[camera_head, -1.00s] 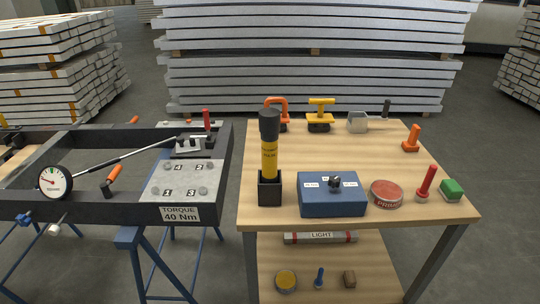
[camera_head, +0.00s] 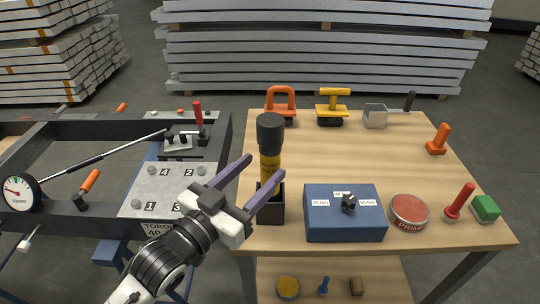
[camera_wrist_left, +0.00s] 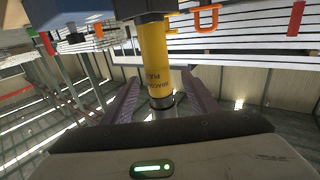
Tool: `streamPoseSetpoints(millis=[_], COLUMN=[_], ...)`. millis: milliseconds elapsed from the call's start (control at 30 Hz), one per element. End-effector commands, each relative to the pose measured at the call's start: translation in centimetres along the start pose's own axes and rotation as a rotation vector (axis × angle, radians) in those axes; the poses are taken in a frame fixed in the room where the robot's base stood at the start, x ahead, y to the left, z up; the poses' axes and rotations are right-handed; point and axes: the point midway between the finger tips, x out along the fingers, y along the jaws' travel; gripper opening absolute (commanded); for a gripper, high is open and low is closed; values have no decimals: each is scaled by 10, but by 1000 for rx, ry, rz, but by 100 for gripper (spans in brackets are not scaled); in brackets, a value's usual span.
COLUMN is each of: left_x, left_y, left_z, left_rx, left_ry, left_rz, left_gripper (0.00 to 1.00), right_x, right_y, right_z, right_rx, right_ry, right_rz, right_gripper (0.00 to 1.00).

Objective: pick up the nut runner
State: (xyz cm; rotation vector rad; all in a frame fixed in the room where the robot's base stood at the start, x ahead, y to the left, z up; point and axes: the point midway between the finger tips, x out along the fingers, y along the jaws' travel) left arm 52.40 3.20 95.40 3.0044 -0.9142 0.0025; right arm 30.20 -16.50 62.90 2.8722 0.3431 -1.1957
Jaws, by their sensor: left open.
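The nut runner (camera_head: 269,152) has a yellow body and a black head, and stands upright in a black holder (camera_head: 271,210) at the left edge of the wooden table. My left gripper (camera_head: 266,171) reaches in from the lower left, open, with its two purple-grey fingers at the tool's lower yellow part. The left wrist view is upside down. There the yellow body of the nut runner (camera_wrist_left: 155,62) shows between the spread fingers of the gripper (camera_wrist_left: 159,85), with gaps at the sides. I see no grip on it. My right gripper is out of view.
A blue box (camera_head: 344,222) with a black knob stands right of the holder, then a red round tin (camera_head: 409,211). Orange and yellow clamp-like tools (camera_head: 281,105) stand at the back. A dark frame with a metal plate (camera_head: 160,187) lies to the left. The table's middle is clear.

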Motion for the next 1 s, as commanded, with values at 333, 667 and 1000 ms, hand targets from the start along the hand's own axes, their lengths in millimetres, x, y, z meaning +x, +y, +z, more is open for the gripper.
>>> streamPoseSetpoints(millis=[333,667,1000], left_x=[38,81,84], left_y=[0,2,2], left_z=[-2,-5,-4], left_rx=[1,0,1], left_ry=[0,-1,-2], left_rz=[-1,0,-1], left_gripper=[54,54,44], right_x=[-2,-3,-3], right_y=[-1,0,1], right_z=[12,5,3], right_rx=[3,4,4], right_ry=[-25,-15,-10], right_rz=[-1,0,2], right_gripper=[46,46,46])
